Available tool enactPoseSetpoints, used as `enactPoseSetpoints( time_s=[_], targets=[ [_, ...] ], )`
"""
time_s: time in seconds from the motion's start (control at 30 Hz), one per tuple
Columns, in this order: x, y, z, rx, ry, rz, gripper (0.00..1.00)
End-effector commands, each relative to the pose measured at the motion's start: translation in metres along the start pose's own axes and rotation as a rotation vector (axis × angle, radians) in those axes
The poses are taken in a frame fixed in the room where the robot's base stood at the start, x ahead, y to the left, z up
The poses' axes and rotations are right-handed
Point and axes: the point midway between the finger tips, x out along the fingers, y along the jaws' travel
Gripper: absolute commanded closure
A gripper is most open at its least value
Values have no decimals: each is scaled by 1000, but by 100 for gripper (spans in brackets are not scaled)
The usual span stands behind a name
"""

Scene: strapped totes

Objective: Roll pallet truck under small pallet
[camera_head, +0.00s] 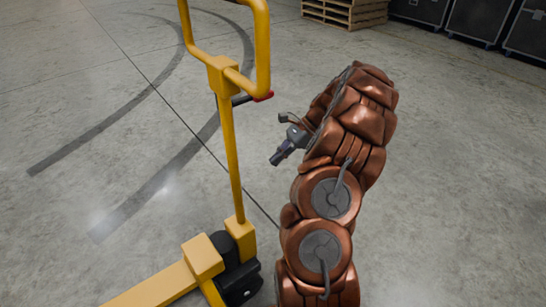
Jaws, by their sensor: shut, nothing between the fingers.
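A yellow pallet truck stands at the left, its upright handle bar (231,150) topped by a loop grip (264,50) that runs out of the top of the frame. A red tip marks a small lever below the loop. Its yellow body and fork (160,285) run out at the bottom left, beside a black wheel unit (238,282). My gripper (275,160), dark grey, is shut and empty, to the right of the handle bar and apart from it. Wooden pallets (345,12) are stacked at the top, cut by the frame edge. Whether one is the small pallet, I cannot tell.
Dark cases (479,20) line the top right. The concrete floor (455,170) is clear on the right and in the middle distance. Dark curved tyre marks (105,130) cross the floor at the left. My copper-coloured arm fills the centre.

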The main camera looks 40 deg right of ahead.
Motion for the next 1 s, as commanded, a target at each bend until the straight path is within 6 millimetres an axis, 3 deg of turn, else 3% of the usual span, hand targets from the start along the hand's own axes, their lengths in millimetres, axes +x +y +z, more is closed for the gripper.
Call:
enactPoseSetpoints(
  time_s=[0.5, 0.7, 1.0],
  targets=[
    [84, 0, 8, -6, 0, 5, 100],
    [101, 1, 24, -4, -2, 8, 100],
    [105, 0, 29, -3, 0, 4, 100]
  ],
)
